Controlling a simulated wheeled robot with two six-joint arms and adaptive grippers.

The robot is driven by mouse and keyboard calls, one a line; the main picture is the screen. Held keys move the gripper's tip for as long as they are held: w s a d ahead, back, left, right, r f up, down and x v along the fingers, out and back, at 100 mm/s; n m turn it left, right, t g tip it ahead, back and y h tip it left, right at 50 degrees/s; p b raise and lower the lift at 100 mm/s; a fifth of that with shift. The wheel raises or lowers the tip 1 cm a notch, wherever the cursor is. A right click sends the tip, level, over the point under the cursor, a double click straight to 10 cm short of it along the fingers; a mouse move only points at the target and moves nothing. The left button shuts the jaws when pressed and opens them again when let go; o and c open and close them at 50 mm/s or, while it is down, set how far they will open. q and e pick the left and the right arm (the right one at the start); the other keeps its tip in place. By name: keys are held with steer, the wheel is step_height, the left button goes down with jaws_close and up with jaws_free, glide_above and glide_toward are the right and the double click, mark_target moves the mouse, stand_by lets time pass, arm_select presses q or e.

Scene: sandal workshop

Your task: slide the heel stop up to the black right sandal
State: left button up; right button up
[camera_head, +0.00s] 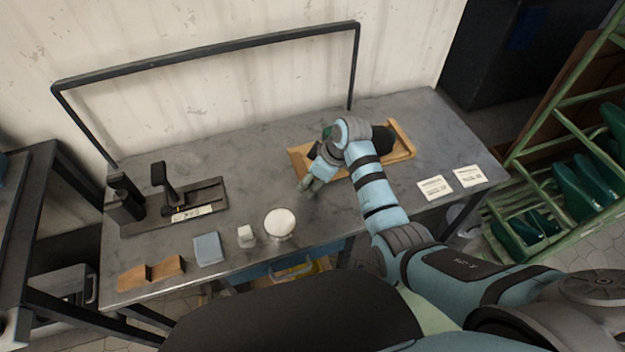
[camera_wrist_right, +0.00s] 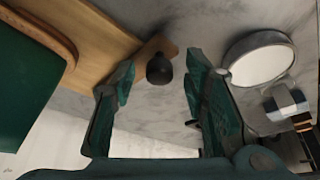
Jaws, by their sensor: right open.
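A wooden board (camera_head: 405,155) lies on the bench, and the black sandal (camera_head: 383,140) sits on it, partly hidden by my right arm. My right gripper (camera_head: 306,183) is at the board's left end. In the right wrist view its open fingers stand on either side of a black knob (camera_wrist_right: 159,70), with a gap to each. The knob is at the end of a wooden piece (camera_wrist_right: 155,47), which looks like the heel stop. The gap between stop and sandal is hidden in the head view. My left gripper is out of view.
A round white-topped container (camera_head: 280,223) stands close to the gripper, also in the wrist view (camera_wrist_right: 260,62). A small white block (camera_head: 246,235), blue pad (camera_head: 208,248), wooden pieces (camera_head: 150,273) and black tool (camera_head: 180,200) stand left. Cards (camera_head: 435,188) lie right.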

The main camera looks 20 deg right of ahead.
steer(key=shift+c, duration=0.2)
jaws_close()
steer(key=d, duration=0.1)
steer(key=d+p, duration=0.1)
steer(key=d, duration=0.1)
steer(key=shift+w+d+r, duration=0.15)
steer(key=shift+d+r, duration=0.05)
steer(key=shift+d+f, duration=0.15)
steer(key=shift+d, duration=0.3)
steer(key=shift+o, duration=0.2)
jaws_free()
steer(key=v, duration=1.2)
